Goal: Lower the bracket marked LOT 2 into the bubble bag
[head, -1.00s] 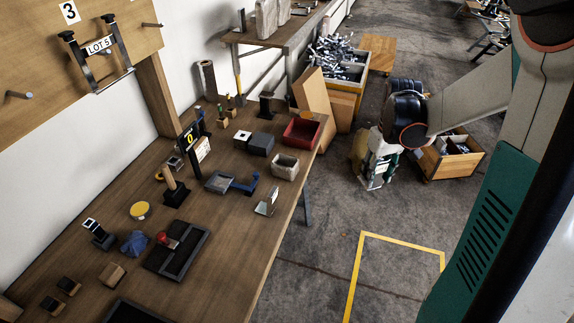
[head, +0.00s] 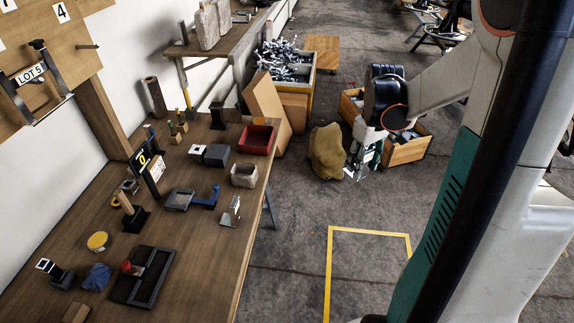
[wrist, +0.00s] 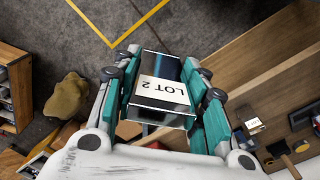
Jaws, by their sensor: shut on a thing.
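My gripper (wrist: 160,88) is shut on the bracket marked LOT 2 (wrist: 172,65). In the wrist view the bracket sits between the two teal fingers, its white label reading upside down. In the head view my gripper (head: 364,160) hangs over the floor, right of the workbench and well apart from it; the bracket is too small there to make out clearly. A pale grey, open-topped container (head: 244,175) stands near the bench's right edge; it may be the bubble bag, but I cannot tell for sure.
The workbench (head: 205,258) holds a red bin (head: 257,139), a dark tray (head: 143,277) and a blue clamp-like tool (head: 207,198). A yellowish sack (head: 327,150) and a wooden crate (head: 407,151) are on the floor near my gripper. Floor inside the yellow lines (head: 368,232) is clear.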

